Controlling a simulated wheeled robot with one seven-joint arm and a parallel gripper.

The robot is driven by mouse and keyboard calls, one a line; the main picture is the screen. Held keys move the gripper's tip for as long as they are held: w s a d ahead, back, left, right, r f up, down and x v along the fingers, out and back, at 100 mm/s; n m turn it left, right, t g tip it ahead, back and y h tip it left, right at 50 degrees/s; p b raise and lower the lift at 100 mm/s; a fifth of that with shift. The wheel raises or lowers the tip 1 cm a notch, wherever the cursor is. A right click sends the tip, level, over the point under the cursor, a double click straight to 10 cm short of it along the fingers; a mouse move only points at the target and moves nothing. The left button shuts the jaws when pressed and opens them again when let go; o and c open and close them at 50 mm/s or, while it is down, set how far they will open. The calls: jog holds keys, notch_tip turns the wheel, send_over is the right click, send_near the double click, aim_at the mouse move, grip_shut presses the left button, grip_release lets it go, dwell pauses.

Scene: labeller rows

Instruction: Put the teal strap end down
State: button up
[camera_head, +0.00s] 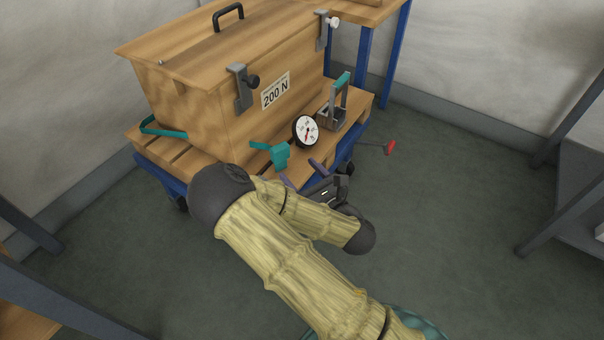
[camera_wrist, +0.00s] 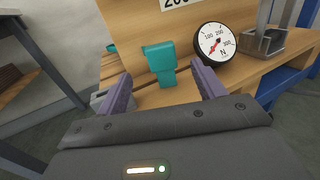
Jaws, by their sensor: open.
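The teal strap end (camera_head: 279,156) is at the front edge of the wooden pallet, below the wooden crate. In the wrist view the strap end (camera_wrist: 160,64) stands between and beyond my fingers, its lower part hanging toward the slats. My gripper (camera_head: 302,172) is open, with purple fingers, just in front of the strap end. It also shows in the wrist view (camera_wrist: 160,88), with nothing between the fingertips. I cannot tell whether the strap end touches the slats.
The wooden crate (camera_head: 215,65) carries clamps and a 200 N label. A round dial gauge (camera_head: 306,131) and a grey ratchet frame with a teal handle (camera_head: 336,106) stand right of the strap end. A red-ended lever (camera_head: 389,147) sticks out at the right. Open floor lies right.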

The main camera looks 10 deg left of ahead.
dwell(0.4)
jog(key=w+d+f+m+g+h, duration=0.1)
jog(key=w+d+f+m+h, duration=0.1)
jog(key=d+m+h, duration=0.65)
jog(key=w+d+f+m+h, duration=0.1)
jog(key=w+d+m+h, duration=0.25)
jog(key=d+m, duration=1)
jog(key=s+d+r+m+g, duration=0.1)
jog(key=s+r+m+g, duration=0.2)
jog(key=s+m, duration=0.5)
jog(key=s+d+r+m+g, duration=0.2)
jog(key=s+r+m+g, duration=0.2)
jog(key=s+m, duration=0.5)
jog(key=m+g, duration=0.2)
jog(key=m, duration=0.4)
jog(key=shift+s+r+h, duration=0.2)
jog(key=shift+s+h, duration=0.1)
jog(key=shift+h, duration=0.1)
jog(key=w+r+p+v, duration=0.1)
jog(key=w+p+v, duration=0.2)
jog(key=p+v, duration=1.2)
jog(key=w+r+p+v, duration=0.1)
jog(key=w+p+v, duration=0.3)
jog(key=p+v, duration=1.1)
jog(key=w+p+v, duration=0.4)
jog(key=p+v, duration=1.2)
jog(key=p, duration=0.1)
jog(key=shift+r, duration=0.45)
